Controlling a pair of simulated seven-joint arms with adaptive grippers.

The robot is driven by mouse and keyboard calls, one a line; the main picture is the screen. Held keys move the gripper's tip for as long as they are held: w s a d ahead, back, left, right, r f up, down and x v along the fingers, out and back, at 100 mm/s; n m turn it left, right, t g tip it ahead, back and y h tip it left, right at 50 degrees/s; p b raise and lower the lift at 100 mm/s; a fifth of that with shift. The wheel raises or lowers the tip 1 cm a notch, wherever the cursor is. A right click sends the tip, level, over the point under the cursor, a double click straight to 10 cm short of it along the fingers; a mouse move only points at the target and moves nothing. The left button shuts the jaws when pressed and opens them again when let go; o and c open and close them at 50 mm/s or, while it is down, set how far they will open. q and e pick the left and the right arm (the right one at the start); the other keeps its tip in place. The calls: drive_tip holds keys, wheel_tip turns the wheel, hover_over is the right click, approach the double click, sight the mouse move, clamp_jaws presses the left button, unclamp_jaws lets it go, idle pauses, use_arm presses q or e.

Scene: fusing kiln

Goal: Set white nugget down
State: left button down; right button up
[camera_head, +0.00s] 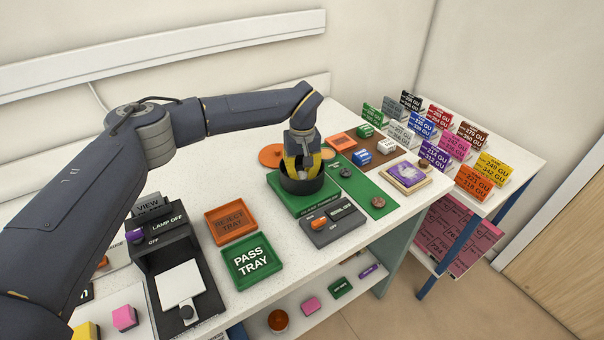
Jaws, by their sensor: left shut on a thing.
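My left gripper (302,168) points down into the round dark bowl (302,186) on a green base (295,203). Its yellow fingers are shut on a small pale thing, which fits the white nugget but is mostly hidden by the fingers and bowl rim. I cannot tell whether it touches the bowl's floor. A separate white labelled block (386,146) lies beyond, to the right. My right gripper is not in view.
A grey switch box (333,226) stands in front of the bowl. The orange reject tray (230,222) and green pass tray (252,262) look empty to its left. Blue (362,157) and green blocks (364,131) lie beyond. Coloured cards (475,180) stand at the right.

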sight(302, 173)
use_arm(q)
drive_tip(key=shift+f, duration=0.1)
drive_tip(key=c, duration=1.5)
unclamp_jaws()
wheel_tip(302, 173, up, 12)
drive_tip(key=shift+r, duration=0.15)
